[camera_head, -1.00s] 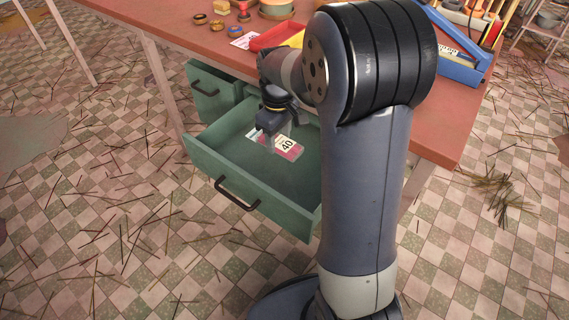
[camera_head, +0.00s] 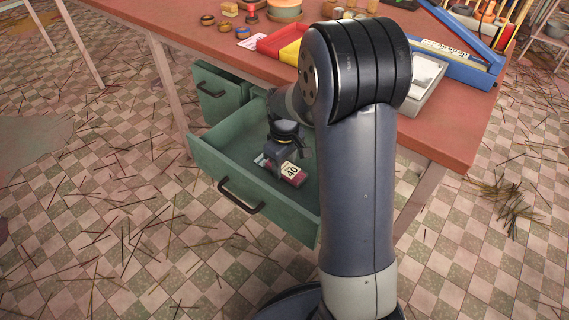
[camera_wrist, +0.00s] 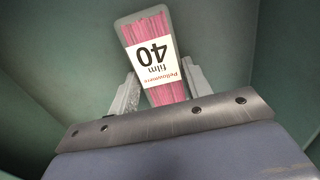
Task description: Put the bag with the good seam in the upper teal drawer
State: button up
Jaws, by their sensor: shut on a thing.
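A clear bag of pink sticks with a white label reading "40" (camera_head: 293,172) is inside the open teal drawer (camera_head: 205,163). My gripper (camera_head: 274,160) reaches down into this drawer and is shut on the bag. In the wrist view the bag (camera_wrist: 147,30) stands out between the two fingers of my gripper (camera_wrist: 158,88), with the teal drawer walls around it. The bag is low in the drawer; I cannot tell whether it touches the bottom. Its seam cannot be made out.
A second teal drawer (camera_head: 221,97), partly open, is to the left under the red table (camera_head: 200,40). My arm hides part of the table and drawer.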

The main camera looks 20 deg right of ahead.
aim_at(284, 167)
jog(key=o, duration=1)
jog(key=shift+f, duration=0.1)
notch_tip(284, 167, up, 12)
jog(key=p, duration=0.3)
